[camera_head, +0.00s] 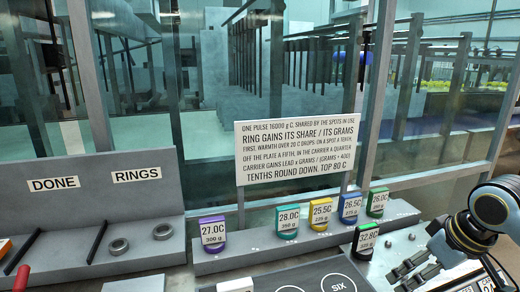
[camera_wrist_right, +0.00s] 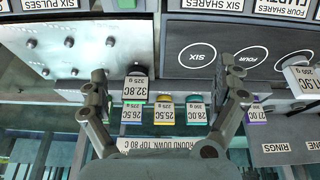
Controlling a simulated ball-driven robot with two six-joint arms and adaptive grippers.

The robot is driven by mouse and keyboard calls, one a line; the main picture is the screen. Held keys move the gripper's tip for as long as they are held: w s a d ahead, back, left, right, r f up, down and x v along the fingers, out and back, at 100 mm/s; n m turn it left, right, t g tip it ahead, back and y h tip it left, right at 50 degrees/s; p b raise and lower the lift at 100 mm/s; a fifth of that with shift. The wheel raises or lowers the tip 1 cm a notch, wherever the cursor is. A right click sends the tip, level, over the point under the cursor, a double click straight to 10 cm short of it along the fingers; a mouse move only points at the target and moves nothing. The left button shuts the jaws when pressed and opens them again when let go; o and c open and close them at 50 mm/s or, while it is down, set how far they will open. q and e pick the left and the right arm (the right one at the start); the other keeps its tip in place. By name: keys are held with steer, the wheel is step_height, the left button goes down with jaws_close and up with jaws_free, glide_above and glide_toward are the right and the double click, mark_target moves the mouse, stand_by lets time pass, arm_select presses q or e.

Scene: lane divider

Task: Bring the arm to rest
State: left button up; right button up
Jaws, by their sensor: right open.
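My right arm comes in from the right in the head view, and its gripper (camera_head: 415,274) hangs low at the lower right. In the right wrist view the gripper (camera_wrist_right: 170,96) has its two fingers spread wide, with nothing held between them. A dark green-topped piece labelled 32.8C (camera_head: 365,241) stands just left of the gripper in the head view. It also shows near one finger in the wrist view (camera_wrist_right: 134,90), apart from any grip as far as I can see. My left gripper is not in view.
Purple (camera_head: 212,233), teal (camera_head: 288,221), yellow (camera_head: 320,214), blue (camera_head: 350,207) and green (camera_head: 377,202) labelled pieces line a grey ledge. A sign (camera_head: 295,151) stands behind. A studded metal plate (camera_wrist_right: 60,60) and dark spot panel (camera_wrist_right: 215,62) lie close. Two rings sit in the left tray (camera_head: 70,248).

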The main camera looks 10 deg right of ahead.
steer(key=s+a+r+h, duration=0.1)
steer(key=s+a, duration=0.5)
steer(key=s, duration=0.3)
steer(key=s+a+r, duration=0.1)
steer(key=s+a, duration=0.4)
steer(key=s, duration=0.5)
step_height(320, 180, down, 37)
steer(key=s+d+m+g+b, duration=0.1)
steer(key=s+d+g+b, duration=0.15)
steer(key=b, duration=0.85)
arm_select(q)
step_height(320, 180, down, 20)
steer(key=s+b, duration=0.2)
steer(key=b, duration=0.6)
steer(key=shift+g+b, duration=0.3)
steer(key=shift+b, duration=0.05)
arm_select(e)
steer(key=s+f, duration=0.9)
steer(key=f, duration=0.3)
steer(key=s+d+f, duration=0.1)
steer(key=s+f, duration=0.8)
steer(key=f, duration=0.4)
steer(key=shift+g, duration=0.35)
